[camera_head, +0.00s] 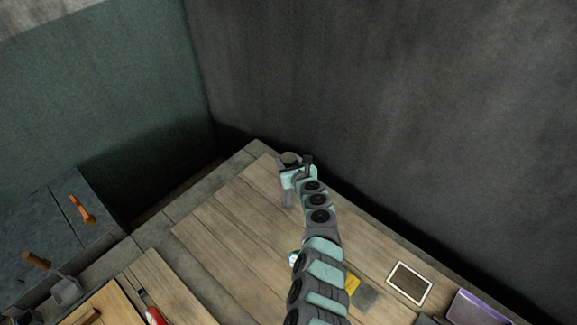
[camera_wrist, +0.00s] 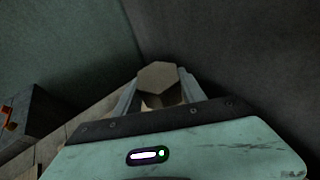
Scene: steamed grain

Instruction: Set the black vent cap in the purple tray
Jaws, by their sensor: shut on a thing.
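My gripper (camera_head: 296,165) is at the far end of the wooden table in the head view, and it is shut on a small piece with a hexagonal face. I take this piece to be the vent cap (camera_head: 289,158); it looks dark grey-brown there. In the wrist view the vent cap (camera_wrist: 158,75) sits between the two fingers, with its hexagonal face lit greyish tan. Its lower part is partly hidden by my gripper. I cannot tell if it touches the table. The purple tray (camera_head: 468,308) is at the bottom right of the head view, far from my gripper and partly cut off.
A white-framed tablet-like panel (camera_head: 409,283) lies left of the tray. A yellow-and-grey item (camera_head: 362,293) lies beside my arm. A red-handled tool (camera_head: 155,315), a scoop (camera_head: 64,287) and an orange-handled tool (camera_head: 82,209) are at left. Dark walls close off the back. The left-middle table boards are clear.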

